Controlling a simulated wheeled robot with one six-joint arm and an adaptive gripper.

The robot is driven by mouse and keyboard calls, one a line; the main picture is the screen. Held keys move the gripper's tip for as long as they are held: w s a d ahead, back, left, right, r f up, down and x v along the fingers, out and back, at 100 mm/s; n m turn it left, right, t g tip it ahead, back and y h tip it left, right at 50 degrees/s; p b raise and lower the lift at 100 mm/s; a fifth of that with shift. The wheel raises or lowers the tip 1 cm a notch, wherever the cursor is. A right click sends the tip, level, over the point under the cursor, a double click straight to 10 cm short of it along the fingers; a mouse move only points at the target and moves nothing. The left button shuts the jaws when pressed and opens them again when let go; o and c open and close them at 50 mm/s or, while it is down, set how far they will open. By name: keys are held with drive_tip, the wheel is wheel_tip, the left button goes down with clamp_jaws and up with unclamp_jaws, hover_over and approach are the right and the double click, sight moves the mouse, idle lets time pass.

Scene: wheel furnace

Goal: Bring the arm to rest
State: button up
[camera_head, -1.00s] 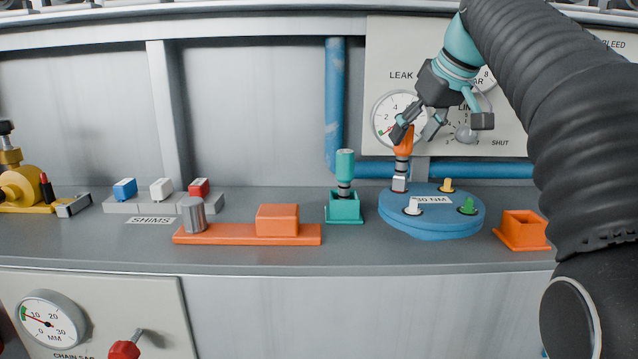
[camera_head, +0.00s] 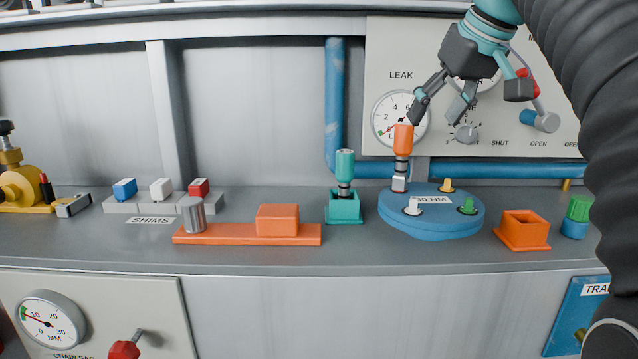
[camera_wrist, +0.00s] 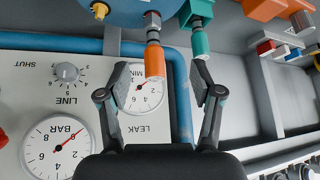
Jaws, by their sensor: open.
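My gripper (camera_head: 442,106) is open and empty in the head view, up and to the right of the orange-handled driver (camera_head: 403,140). The driver stands upright on the round blue plate (camera_head: 432,225) marked 30 NM, its lower end on a silver nut. In the wrist view my open fingers (camera_wrist: 160,85) are spread, with the orange handle (camera_wrist: 155,62) showing between and beyond them. In the head view a gap shows between the fingertips and the handle. My arm covers the right side of the head view.
A teal-handled tool (camera_head: 345,168) stands in a teal holder left of the plate. An empty orange holder (camera_head: 522,230) and a green and blue piece (camera_head: 577,217) are to the right. The gauge panel (camera_head: 385,60) stands behind my gripper. An orange bar (camera_head: 215,235) lies left.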

drive_tip(key=s+f+m+h, duration=0.1)
drive_tip(key=s+f, duration=0.6)
drive_tip(key=f, duration=0.5)
drive_tip(key=s+a+f+m, duration=0.1)
drive_tip(key=s+f, duration=0.6)
drive_tip(key=f, duration=0.5)
drive_tip(key=s+a+f+m+h, duration=0.1)
drive_tip(key=s+f, duration=0.6)
drive_tip(key=f, duration=0.5)
drive_tip(key=shift+m+h, duration=0.3)
drive_tip(key=shift+m, duration=0.1)
